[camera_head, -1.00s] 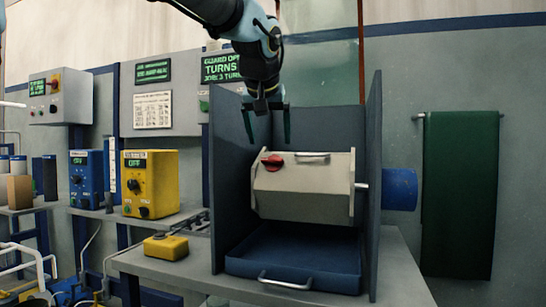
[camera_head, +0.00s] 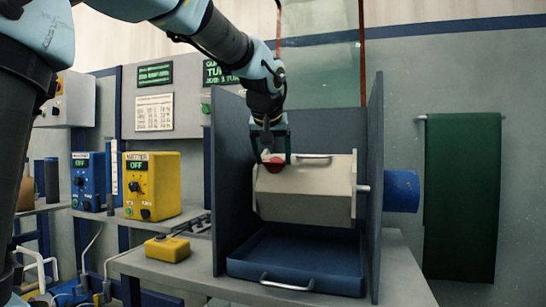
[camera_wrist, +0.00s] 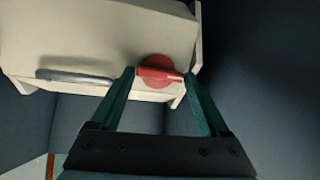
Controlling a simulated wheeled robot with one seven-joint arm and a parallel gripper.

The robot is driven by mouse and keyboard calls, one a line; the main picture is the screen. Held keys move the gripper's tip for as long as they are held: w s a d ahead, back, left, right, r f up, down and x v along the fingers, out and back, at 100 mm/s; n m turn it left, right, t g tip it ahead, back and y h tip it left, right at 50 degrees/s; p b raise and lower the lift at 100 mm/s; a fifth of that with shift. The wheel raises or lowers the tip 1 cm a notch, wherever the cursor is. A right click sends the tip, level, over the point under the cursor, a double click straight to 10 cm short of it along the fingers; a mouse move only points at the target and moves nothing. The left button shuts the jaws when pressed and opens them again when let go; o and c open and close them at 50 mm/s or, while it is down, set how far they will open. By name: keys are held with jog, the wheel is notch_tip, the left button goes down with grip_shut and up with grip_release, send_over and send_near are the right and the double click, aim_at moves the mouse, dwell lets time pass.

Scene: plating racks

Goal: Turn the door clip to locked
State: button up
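The red door clip (camera_head: 274,164) sits on the upper left of the cream barrel (camera_head: 305,195), which has a bar handle (camera_head: 314,156) beside the clip. My gripper (camera_head: 273,157) points down at the clip, one finger on each side. In the wrist view, the clip (camera_wrist: 157,67) is a red disc with a raised bar. The bar lies across the gap between the fingertips of my gripper (camera_wrist: 160,75), its ends close to them. The fingers stand apart. I cannot tell whether they touch the bar.
Dark side panels (camera_head: 230,190) flank the barrel closely. A blue tray (camera_head: 295,262) lies beneath it. A yellow box (camera_head: 152,185) and a blue box (camera_head: 88,180) stand on the left. A yellow pendant (camera_head: 167,248) lies on the bench. A green cloth (camera_head: 460,200) hangs at right.

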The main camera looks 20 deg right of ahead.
jog(key=c, duration=0.7)
jog(key=m, duration=0.1)
jog(key=m+t+b, duration=0.1)
jog(key=m+b, duration=0.1)
jog(key=m, duration=0.1)
jog(key=shift+s+d+f, duration=0.1)
jog(key=shift+s+f, duration=0.05)
jog(key=shift+f, duration=0.1)
jog(key=m+t+b, duration=0.1)
jog(key=m, duration=0.1)
jog(key=m+b, duration=0.2)
jog(key=shift+s+f+t, duration=0.15)
jog(key=shift+t, duration=0.25)
jog(key=m+t+b, duration=0.1)
jog(key=m+b, duration=0.2)
jog(key=m, duration=0.1)
jog(key=shift+f+m, duration=0.15)
jog(key=shift+m, duration=0.15)
jog(key=shift+s+m+t+h+b, duration=0.15)
jog(key=shift+m+h+b, duration=0.25)
jog(key=shift+m, duration=0.65)
jog(key=shift+w+m+t+h+b, duration=0.1)
jog(key=shift+m+t+h+b, duration=0.3)
jog(key=shift+m, duration=0.65)
